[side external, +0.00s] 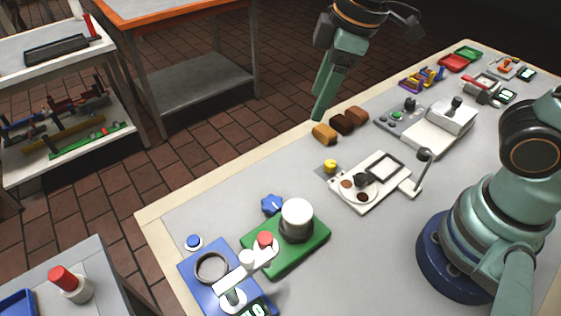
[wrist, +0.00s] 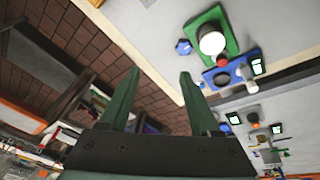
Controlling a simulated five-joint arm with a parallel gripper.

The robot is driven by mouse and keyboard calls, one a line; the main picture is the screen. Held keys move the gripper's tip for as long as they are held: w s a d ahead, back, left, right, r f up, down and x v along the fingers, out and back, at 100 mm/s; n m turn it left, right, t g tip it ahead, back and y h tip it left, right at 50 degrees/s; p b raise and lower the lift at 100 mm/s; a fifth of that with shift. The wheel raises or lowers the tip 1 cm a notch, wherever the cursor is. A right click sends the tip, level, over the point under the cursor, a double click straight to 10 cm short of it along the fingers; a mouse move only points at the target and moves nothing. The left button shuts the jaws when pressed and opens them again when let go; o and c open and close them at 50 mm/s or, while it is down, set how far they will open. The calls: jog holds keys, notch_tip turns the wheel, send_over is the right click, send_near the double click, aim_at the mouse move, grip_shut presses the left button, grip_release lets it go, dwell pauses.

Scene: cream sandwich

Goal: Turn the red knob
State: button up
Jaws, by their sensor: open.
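A small red knob (side external: 265,239) shows in the side external view at the near edge of the green base (side external: 315,246), beside a white cylinder (side external: 297,214). In the wrist view the red knob (wrist: 222,60) is at the upper right, between the white cylinder and the blue base. My gripper (side external: 318,114) is raised beyond the far table edge, well away from the knob. In the wrist view my gripper (wrist: 159,73) has its two fingers spread apart with nothing between them.
A blue base (side external: 192,270) with a ring and white lever adjoins the green base. A blue star-shaped knob (side external: 271,204) lies behind. A white machine (side external: 384,161), several brown and yellow blocks and trays stand farther along. A red-topped cylinder (side external: 63,278) stands on a side table.

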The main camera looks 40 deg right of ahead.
jog(key=s+a+f+n+g, duration=0.2)
jog(key=a+f+n, duration=0.1)
jog(key=a+n, duration=0.4)
jog(key=n+g+h, duration=0.1)
jog(key=n, duration=0.4)
send_near(265, 238)
notch_tip(265, 238, down, 9)
jog(key=shift+r, duration=0.2)
jog(key=shift+c, duration=0.3)
jog(key=shift+a, duration=0.1)
grip_shut()
